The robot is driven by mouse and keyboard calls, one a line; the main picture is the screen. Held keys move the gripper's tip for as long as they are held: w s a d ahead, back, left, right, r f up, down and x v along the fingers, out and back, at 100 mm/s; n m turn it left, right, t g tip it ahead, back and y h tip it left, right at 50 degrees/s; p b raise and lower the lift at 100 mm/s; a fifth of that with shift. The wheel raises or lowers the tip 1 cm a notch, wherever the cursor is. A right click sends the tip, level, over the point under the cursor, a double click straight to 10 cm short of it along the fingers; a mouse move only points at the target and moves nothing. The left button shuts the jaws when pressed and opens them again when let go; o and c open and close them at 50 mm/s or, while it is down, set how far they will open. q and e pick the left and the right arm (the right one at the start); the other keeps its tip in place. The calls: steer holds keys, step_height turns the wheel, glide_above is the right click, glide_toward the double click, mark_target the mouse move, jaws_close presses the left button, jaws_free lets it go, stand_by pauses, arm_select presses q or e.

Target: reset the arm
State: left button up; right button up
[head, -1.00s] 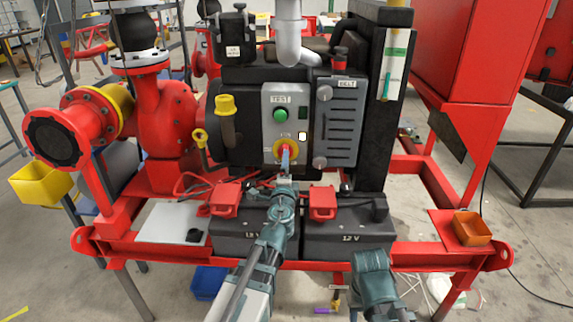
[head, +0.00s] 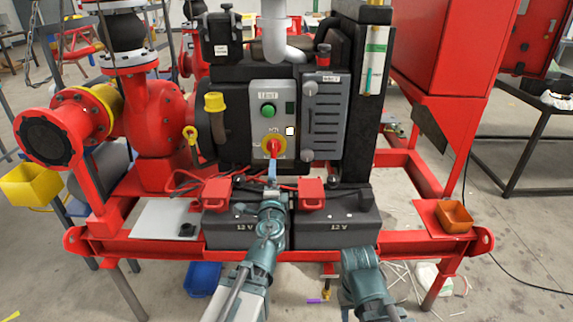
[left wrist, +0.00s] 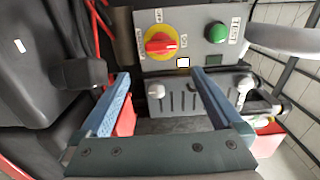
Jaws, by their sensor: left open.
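A grey control panel (head: 285,133) carries a red rotary knob (head: 273,147) on a yellow disc, below a green button (head: 267,110) marked TEST. My left gripper (head: 272,170), with blue fingers, is just below the knob in the head view and holds nothing. In the left wrist view my left gripper (left wrist: 160,85) is open, its fingers apart, and the knob (left wrist: 161,44) lies beyond the gap, clear of both fingers. The green button (left wrist: 216,32) is to its right there. My right arm shows at the bottom of the head view; its fingertips are out of view.
Two black 12 V batteries (head: 335,232) with red terminal covers sit under the panel, close to my left arm. A red frame rail (head: 410,241) crosses the front. An orange bin (head: 454,217) sits at right, a yellow bin (head: 30,185) at left. Red pump pipework stands left.

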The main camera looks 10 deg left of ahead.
arm_select(q)
steer(key=s+d+f+n+g+y, duration=0.1)
steer(key=s+f+n+g, duration=0.3)
steer(key=f+n, duration=0.15)
steer(key=s+d+f+n+g+y, duration=0.1)
steer(key=s+f+n+g, duration=0.3)
steer(key=f, duration=0.3)
steer(key=s+d+f+n+g+h, duration=0.1)
steer(key=s+d+f+g+h, duration=0.2)
steer(key=s+d+f+g, duration=0.35)
steer(key=s+d+f+n+g+h, duration=0.1)
steer(key=s+d+f+g+h, duration=0.2)
steer(key=s+d, duration=0.55)
step_height(320, 180, up, 17)
steer(key=s+a+p, duration=0.1)
steer(key=p, duration=1.5)
steer(key=shift+a+y+p, duration=0.3)
steer(key=shift+f, duration=0.1)
